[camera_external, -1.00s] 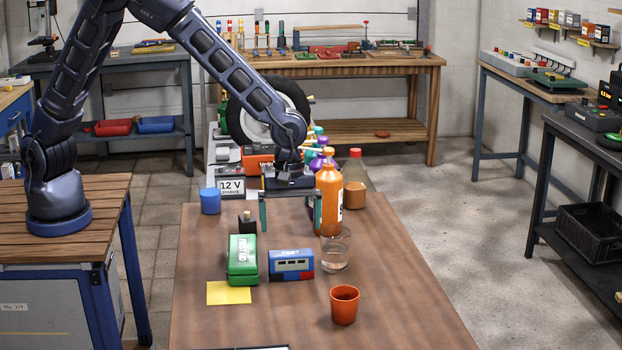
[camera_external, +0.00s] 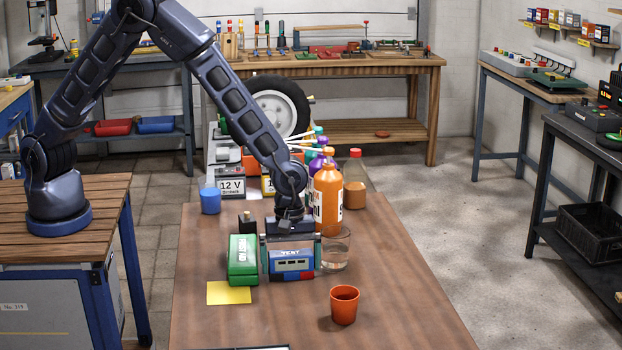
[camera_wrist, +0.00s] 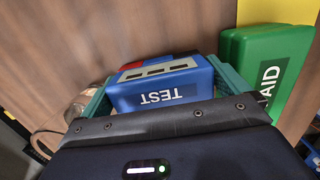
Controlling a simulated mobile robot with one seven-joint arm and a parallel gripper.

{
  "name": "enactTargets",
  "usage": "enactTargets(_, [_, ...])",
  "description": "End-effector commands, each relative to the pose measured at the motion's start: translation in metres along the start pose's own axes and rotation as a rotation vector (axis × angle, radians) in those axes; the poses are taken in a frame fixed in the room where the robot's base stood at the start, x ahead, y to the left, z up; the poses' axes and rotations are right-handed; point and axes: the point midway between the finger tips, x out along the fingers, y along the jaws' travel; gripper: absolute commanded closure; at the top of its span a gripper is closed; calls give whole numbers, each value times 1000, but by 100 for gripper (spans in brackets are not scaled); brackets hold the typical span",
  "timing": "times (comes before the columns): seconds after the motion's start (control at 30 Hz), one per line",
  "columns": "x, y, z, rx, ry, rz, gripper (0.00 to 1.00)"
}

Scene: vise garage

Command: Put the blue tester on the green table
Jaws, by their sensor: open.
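The blue tester (camera_external: 292,264), a small box marked TEST with a pale panel and a red corner, stands on the brown wooden table (camera_external: 400,300). It also shows in the wrist view (camera_wrist: 165,92), between the teal fingers. My gripper (camera_external: 291,255) is low over the tester, open, with one finger on each side of it. Whether the fingers touch its sides cannot be told. No table that is plainly green can be made out.
The green first-aid box (camera_external: 243,262) stands close at the tester's left, beside the gripper's left finger. A glass (camera_external: 336,255) is close on the right, with the orange bottle (camera_external: 328,195) behind.

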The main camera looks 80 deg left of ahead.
Motion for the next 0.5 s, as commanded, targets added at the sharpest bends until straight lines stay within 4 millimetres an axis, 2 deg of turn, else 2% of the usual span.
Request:
enactTargets(0.23, [3, 0, 0, 0, 0, 1, 0])
enactTargets(0.4, [3, 0, 0, 0, 0, 1, 33])
enactTargets(0.5, [2, 0, 0, -1, 0, 1, 37])
